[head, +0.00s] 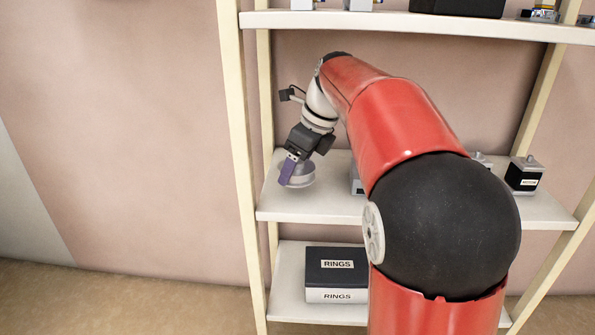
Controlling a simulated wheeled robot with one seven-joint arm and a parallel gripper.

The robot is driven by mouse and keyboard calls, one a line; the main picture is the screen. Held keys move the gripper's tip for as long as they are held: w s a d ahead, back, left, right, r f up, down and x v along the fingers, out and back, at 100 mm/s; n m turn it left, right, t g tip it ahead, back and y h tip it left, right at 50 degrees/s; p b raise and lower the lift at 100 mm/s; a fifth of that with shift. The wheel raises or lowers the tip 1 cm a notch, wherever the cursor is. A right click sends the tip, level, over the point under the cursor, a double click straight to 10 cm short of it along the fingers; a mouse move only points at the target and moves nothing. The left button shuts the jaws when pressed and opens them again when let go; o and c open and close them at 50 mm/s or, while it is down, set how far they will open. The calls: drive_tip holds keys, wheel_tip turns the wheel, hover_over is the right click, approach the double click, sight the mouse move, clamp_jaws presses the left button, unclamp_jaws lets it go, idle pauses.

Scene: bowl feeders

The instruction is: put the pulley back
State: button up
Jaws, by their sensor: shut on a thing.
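My gripper (288,175), with a purple finger showing, is at the left end of the middle shelf, pointing down. It is shut on a grey round thing, which looks like the pulley (305,178). The finger and gripper body hide part of it. It is at or just above the shelf surface; I cannot tell whether it touches.
The middle shelf (290,208) is bare at its front left. A grey box (357,181) is partly hidden behind my red arm. A black labelled box (524,176) stands at the right. A RINGS box (336,272) sits on the lower shelf. The upper shelf (400,24) is overhead.

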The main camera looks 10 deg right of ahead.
sight(298, 173)
drive_tip(key=shift+w+d, duration=0.2)
drive_tip(key=shift+w, duration=0.3)
drive_tip(key=shift+w+d, duration=0.15)
drive_tip(key=shift+w, duration=0.35)
drive_tip(key=shift+f+b, duration=0.6)
drive_tip(key=shift+f, duration=1.1)
drive_tip(key=shift+c, duration=0.2)
drive_tip(key=shift+f, duration=0.1)
drive_tip(key=o, duration=1.1)
drive_tip(key=shift+f, duration=0.1)
